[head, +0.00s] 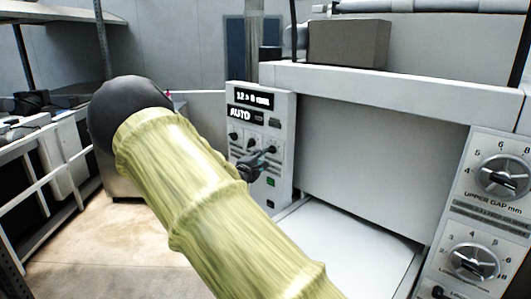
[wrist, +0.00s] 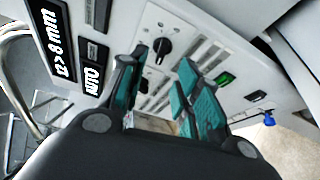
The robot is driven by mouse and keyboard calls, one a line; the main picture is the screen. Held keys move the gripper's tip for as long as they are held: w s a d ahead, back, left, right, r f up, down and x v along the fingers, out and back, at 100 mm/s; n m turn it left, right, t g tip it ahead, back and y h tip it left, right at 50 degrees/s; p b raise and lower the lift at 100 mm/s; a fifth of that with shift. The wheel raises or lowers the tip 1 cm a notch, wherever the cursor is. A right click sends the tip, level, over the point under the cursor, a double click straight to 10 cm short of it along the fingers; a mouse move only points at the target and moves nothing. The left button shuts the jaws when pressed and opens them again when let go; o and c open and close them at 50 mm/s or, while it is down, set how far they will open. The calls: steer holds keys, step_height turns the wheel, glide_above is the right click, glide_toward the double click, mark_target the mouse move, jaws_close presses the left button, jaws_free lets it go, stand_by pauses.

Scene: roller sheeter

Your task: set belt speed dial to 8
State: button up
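A white control panel (head: 262,100) carries a display reading "12 > 8 mm", an AUTO display and small black knobs. I cannot read a belt speed label or any knob's setting. My gripper (head: 262,160) is in front of this panel's lower half, partly hidden by my arm. In the wrist view my gripper (wrist: 165,60) shows two teal-padded fingers spread apart, with nothing held between them. A round black knob (wrist: 162,46) on a white plate shows beyond and between the fingertips, apart from them as far as I can tell.
A right-hand panel has an upper gap dial (head: 502,177) and a lower gap dial (head: 473,262). A green button (wrist: 225,78) and a blue part (wrist: 269,118) are beside the fingers. A white machine bed (head: 345,240) lies between the panels. Shelving (head: 60,160) stands left.

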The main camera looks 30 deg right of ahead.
mark_target(270, 151)
steer(key=p+x, duration=0.3)
steer(key=x, duration=0.5)
steer(key=shift+d+r+p, duration=0.1)
steer(key=shift+d+p, duration=0.25)
steer(key=shift+p, duration=0.05)
steer(key=shift+w+f, duration=0.45)
steer(key=shift+w, duration=0.05)
steer(key=shift+c, duration=0.2)
steer(key=c, duration=0.3)
steer(key=shift+s+a+r, duration=0.1)
steer(key=shift+s+r, duration=0.1)
steer(key=shift+r, duration=0.1)
jaws_close()
